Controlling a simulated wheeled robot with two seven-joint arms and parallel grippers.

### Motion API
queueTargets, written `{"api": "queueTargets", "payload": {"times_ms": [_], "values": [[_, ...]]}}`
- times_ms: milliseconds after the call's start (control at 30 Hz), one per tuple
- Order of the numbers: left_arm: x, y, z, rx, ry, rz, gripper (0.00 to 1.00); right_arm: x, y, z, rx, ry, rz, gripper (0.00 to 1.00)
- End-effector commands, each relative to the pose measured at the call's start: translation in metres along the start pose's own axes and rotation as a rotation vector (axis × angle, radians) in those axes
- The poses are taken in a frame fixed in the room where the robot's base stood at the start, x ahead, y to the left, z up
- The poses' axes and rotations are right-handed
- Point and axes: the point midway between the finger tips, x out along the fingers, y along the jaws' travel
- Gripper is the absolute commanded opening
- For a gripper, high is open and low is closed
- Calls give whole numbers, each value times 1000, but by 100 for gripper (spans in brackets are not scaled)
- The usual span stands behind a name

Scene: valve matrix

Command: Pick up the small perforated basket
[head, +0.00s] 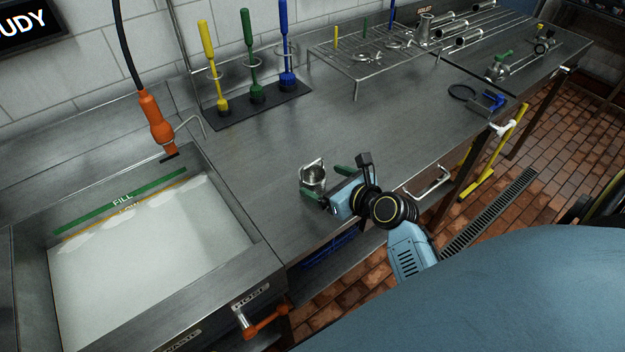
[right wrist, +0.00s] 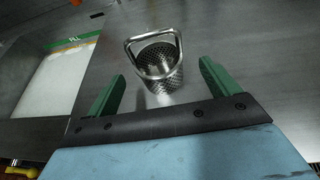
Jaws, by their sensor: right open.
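The small perforated basket (head: 314,177) is a shiny metal cup with a raised loop handle. It stands on the steel counter near its front edge, right of the sink. In the right wrist view the basket (right wrist: 160,68) stands just beyond and between the fingertips. My right gripper (head: 327,181) has green fingers and is open. Its fingers (right wrist: 158,82) point at the basket from either side, with visible gaps to it and nothing held. My left gripper is in neither view.
A sink (head: 150,235) with whitish liquid lies at left. An orange hose nozzle (head: 156,122) hangs above it. Yellow, green and blue brushes (head: 249,60) stand on a dark rack at the back. A wire rack (head: 375,62) stands right of them. The counter's middle is clear.

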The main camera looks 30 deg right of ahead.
Motion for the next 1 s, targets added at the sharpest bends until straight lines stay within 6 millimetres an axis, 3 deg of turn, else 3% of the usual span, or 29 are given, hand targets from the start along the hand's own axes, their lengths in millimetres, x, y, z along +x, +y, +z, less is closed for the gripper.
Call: {"api": "queueTargets", "payload": {"times_ms": [267, 533, 867, 1000], "values": [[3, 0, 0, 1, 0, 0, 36, 24, 0, 1, -5, 1, 1, 87], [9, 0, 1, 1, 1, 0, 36, 62, 1, 2, -4, 2, 1, 87], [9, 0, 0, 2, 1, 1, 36, 69, 2, 2, -4, 2, 0, 87], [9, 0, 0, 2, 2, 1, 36, 69, 2, 2, -4, 3, 0, 69]]}}
